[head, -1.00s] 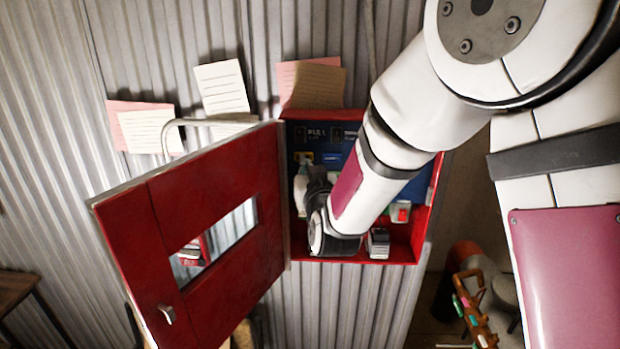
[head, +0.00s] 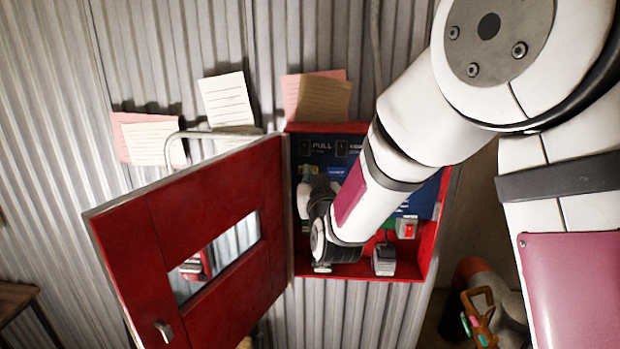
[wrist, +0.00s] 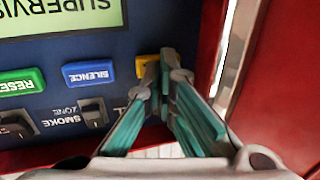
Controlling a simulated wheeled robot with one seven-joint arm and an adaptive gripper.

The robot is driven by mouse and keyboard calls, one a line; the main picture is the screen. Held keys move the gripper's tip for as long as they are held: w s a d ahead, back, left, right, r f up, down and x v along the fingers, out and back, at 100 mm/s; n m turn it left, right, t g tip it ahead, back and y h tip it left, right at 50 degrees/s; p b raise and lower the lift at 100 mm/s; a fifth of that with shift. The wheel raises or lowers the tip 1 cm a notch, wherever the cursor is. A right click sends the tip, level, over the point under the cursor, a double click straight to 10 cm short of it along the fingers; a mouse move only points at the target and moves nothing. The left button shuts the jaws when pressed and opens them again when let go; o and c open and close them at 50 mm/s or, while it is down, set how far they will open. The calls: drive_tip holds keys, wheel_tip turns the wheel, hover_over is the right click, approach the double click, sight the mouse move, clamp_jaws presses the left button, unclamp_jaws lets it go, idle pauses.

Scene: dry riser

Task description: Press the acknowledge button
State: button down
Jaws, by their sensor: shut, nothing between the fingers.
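The yellow button (wrist: 147,65) shows at the end of a button row in the wrist view, its label hidden, beside the blue SILENCE button (wrist: 90,74) and green RESET button (wrist: 20,82). My gripper (wrist: 168,60) is shut and empty. Its fingertips overlap the right part of the yellow button; I cannot tell whether they touch it. In the head view, the blue panel (head: 325,150) sits inside the open red cabinet (head: 340,127), and my arm covers much of it.
The red cabinet door (head: 120,260) stands open to the left, with a window and a handle. A grey device (head: 384,262) and a red switch (head: 408,229) are inside, lower right.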

drive_tip(key=shift+w, duration=0.4)
drive_tip(key=a+p+v, duration=0.1)
drive_tip(key=p+v, duration=0.1)
drive_tip(key=v, duration=0.4)
drive_tip(key=shift+a+p, duration=0.25)
drive_tip(key=shift+p, duration=0.1)
idle(0.4)
drive_tip(key=s+d+r+m+g+h+b, duration=0.1)
drive_tip(key=s+d+r+g+h+b, duration=0.25)
drive_tip(key=s+d+g, duration=0.95)
drive_tip(key=s+d+f, duration=0.1)
drive_tip(key=s+d, duration=0.3)
drive_tip(key=s, duration=0.6)
drive_tip(key=s+d+f+m+t, duration=0.1)
drive_tip(key=s+d, duration=0.4)
drive_tip(key=s, duration=0.4)
drive_tip(key=shift+s+d+m, duration=0.3)
drive_tip(key=shift+s, duration=0.1)
